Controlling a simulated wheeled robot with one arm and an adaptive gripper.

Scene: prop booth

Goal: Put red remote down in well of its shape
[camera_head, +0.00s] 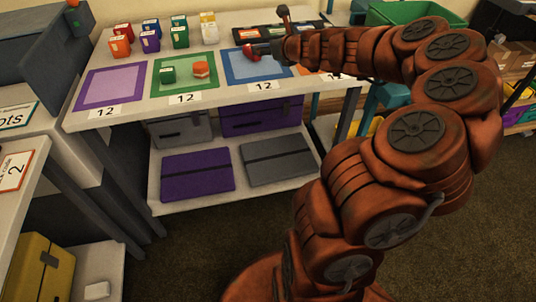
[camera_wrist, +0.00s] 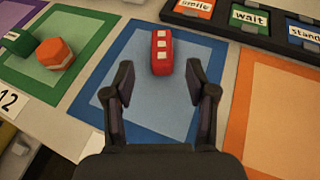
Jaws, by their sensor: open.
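The red remote (camera_wrist: 162,53) has a row of white buttons and is at the far part of the blue mat (camera_wrist: 110,75). It also shows in the head view (camera_head: 249,51), partly beside my gripper. My gripper (camera_wrist: 165,82) is open and empty over the blue mat. Its fingertips are on the near side of the remote, spread wider than it, and I cannot tell if they touch it. No well of the remote's shape can be made out in either view.
A black tray (camera_wrist: 232,32) with labelled cards lies behind the mats. A green block (camera_wrist: 18,43) and an orange piece (camera_wrist: 56,54) sit on the green mat (camera_head: 208,86). Several coloured blocks stand at the back left. The purple mat (camera_head: 112,87) and orange mat (camera_wrist: 275,105) look clear.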

